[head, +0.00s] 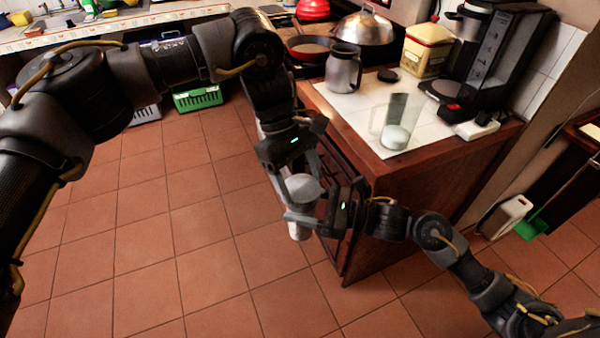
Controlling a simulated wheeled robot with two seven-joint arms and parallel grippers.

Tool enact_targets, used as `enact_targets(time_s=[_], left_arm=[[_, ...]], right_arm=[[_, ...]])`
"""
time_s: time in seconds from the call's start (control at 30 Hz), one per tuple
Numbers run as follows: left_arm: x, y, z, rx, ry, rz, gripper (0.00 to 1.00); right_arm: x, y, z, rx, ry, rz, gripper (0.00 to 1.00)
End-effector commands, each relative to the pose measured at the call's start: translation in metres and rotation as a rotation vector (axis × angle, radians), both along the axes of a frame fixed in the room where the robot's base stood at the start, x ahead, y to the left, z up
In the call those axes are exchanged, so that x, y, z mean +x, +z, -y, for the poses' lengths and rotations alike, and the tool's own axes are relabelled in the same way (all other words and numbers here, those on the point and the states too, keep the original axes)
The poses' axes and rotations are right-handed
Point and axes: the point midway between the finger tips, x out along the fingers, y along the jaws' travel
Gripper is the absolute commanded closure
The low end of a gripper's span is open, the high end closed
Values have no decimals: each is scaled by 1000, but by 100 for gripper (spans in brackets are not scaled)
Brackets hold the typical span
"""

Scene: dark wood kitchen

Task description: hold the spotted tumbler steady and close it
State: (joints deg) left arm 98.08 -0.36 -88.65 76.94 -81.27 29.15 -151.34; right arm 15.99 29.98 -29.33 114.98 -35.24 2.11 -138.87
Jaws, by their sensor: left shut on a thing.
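A pale tumbler (303,188) with a greyish upper part is held in the air in front of the wooden cabinet. Its whitish lower end shows below the fingers; I cannot make out spots on it. My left gripper (292,178) comes down from above and is shut on the tumbler. My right gripper (312,205) reaches in from the right, its fingers close beside the tumbler. The fingers overlap the tumbler, so I cannot tell whether the right ones touch it. I cannot tell whether a lid is on it.
The cabinet's white-tiled top (352,103) carries a grey jug (343,68), a dark round disc (388,75), a clear glass container (403,112), a yellow canister (427,50) and a black coffee machine (490,60). A green crate (198,98) stands on the floor behind. The tiled floor at left is clear.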

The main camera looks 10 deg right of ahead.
Motion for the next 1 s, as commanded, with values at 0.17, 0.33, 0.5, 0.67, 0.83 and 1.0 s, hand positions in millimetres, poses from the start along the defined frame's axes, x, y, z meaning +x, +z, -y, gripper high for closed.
enact_targets(time_s=[0.17,0.33,0.5,0.67,0.83,1.0], left_arm=[[0,-1,0,1,0,1,52],[0,-1,0,1,0,1,52],[0,-1,0,1,0,1,52],[0,-3,0,1,0,1,52],[0,-6,0,1,0,1,52],[0,-10,0,0,-1,0,52]], right_arm=[[0,1,0,2,0,2,87],[0,1,0,2,0,2,87],[0,1,0,2,0,2,87],[0,1,0,2,0,2,87],[0,1,0,2,0,2,87],[0,1,0,2,0,2,87]])
